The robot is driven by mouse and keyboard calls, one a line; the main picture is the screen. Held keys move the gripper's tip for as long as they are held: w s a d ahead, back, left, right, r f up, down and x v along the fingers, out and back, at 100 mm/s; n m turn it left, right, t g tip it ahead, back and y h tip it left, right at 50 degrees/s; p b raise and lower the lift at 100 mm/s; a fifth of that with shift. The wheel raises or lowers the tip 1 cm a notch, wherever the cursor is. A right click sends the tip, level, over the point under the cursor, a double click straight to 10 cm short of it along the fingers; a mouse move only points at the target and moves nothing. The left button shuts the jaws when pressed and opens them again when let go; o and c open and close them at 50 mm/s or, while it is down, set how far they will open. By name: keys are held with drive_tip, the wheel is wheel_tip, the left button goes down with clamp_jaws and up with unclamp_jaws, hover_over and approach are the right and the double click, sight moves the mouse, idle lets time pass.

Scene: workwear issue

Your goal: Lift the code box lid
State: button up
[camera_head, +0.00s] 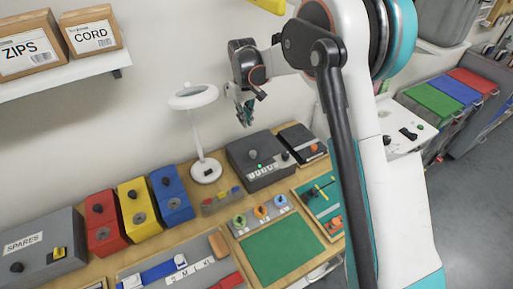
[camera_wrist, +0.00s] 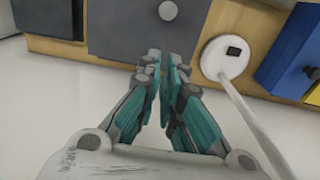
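The code box (camera_head: 262,165) is a dark grey box at the back of the bench in the head view. Its front has a green light and a row of small code windows. Its lid appears shut and carries a round grey knob (camera_head: 252,157). The wrist view shows a dark grey box top (camera_wrist: 125,28) with a round light knob (camera_wrist: 167,10) at the top edge. My gripper (camera_head: 246,118) is in the air above and slightly left of the box, apart from it. In the wrist view its teal fingers (camera_wrist: 167,62) come together at the tips with nothing held.
A white lamp (camera_head: 205,168) stands just left of the code box. Blue (camera_head: 170,195), yellow (camera_head: 137,208) and red (camera_head: 104,222) boxes with knobs stand farther left. A dark case (camera_head: 302,140) is right of the code box. A green mat (camera_head: 282,248) lies in front.

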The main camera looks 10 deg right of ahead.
drive_tip(key=shift+r, duration=0.1)
drive_tip(key=shift+w+a+r+p, duration=0.15)
drive_tip(key=shift+r+p, duration=0.1)
drive_tip(key=shift+r, duration=0.2)
drive_tip(key=shift+w+r+p, duration=0.15)
drive_tip(key=shift+r+p, duration=0.05)
drive_tip(key=shift+r, duration=0.25)
drive_tip(key=shift+w+a+r+p, duration=0.15)
drive_tip(key=shift+r+p, duration=0.1)
drive_tip(key=shift+r, duration=0.25)
drive_tip(key=shift+w+d+r+p, duration=0.15)
drive_tip(key=shift+r+p, duration=0.1)
drive_tip(key=shift+r, duration=0.2)
drive_tip(key=shift+a+r, duration=0.1)
drive_tip(key=shift+a, duration=0.05)
drive_tip(key=shift+w+a+r+p, duration=0.15)
drive_tip(key=shift+r+p, duration=0.1)
drive_tip(key=shift+r, duration=0.2)
drive_tip(key=shift+w+d+r+p, duration=0.15)
drive_tip(key=shift+r+p, duration=0.1)
drive_tip(key=shift+r, duration=0.2)
drive_tip(key=shift+a+r, duration=0.1)
drive_tip(key=shift+w+a+r+p, duration=0.15)
drive_tip(key=shift+r+p, duration=0.1)
drive_tip(key=shift+r, duration=0.2)
drive_tip(key=shift+w+d+r+p, duration=0.15)
drive_tip(key=shift+r+p, duration=0.1)
drive_tip(key=shift+r, duration=0.15)
